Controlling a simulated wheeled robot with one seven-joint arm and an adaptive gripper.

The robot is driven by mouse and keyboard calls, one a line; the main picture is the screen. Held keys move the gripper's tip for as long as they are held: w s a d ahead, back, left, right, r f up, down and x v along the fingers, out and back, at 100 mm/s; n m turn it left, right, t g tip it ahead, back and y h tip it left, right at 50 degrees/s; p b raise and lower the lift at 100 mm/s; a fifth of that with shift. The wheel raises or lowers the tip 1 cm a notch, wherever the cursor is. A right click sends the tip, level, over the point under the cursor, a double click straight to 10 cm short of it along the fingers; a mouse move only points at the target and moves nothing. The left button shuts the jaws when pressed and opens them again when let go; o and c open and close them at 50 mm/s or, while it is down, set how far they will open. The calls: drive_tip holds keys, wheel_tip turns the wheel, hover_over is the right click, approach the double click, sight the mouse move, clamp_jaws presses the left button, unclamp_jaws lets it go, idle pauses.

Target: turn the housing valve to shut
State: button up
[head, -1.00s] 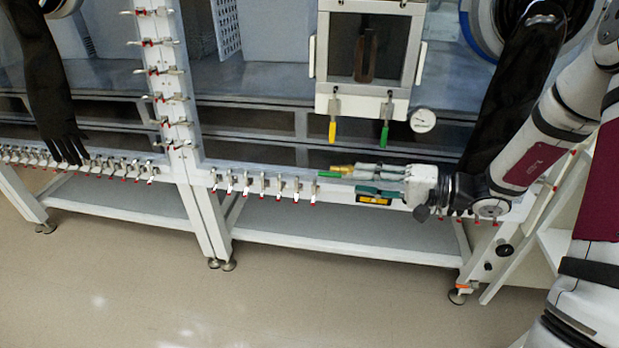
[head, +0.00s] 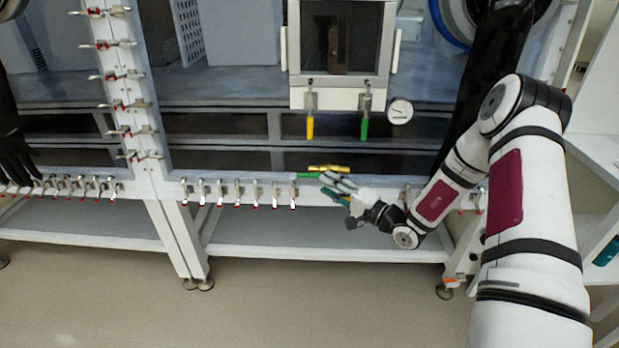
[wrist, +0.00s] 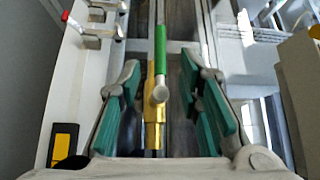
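The housing valve has a brass body (head: 328,168) and a green lever handle (head: 308,175). It sits at the front rail of the glovebox in the head view. In the wrist view the green handle (wrist: 160,48) lies in line with the brass body (wrist: 153,115). My gripper (head: 328,184) is at the valve, coming from the lower right. In the wrist view my gripper (wrist: 160,78) is open, with a teal-padded finger on each side of the valve and visible gaps. Whether the fingertips reach down to the handle's level I cannot tell.
Several small red-tipped clamps (head: 238,194) line the rail left of the valve. A yellow handle (head: 310,127) and another green handle (head: 364,128) hang under the window box, beside a round gauge (head: 400,111). A black glove (head: 480,90) hangs at the right. The floor in front is clear.

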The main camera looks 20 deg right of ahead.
sight(314, 177)
drive_tip(key=b+x, duration=0.1)
drive_tip(key=x, duration=0.6)
drive_tip(key=shift+w, duration=0.1)
drive_tip(key=shift+c, duration=0.2)
clamp_jaws()
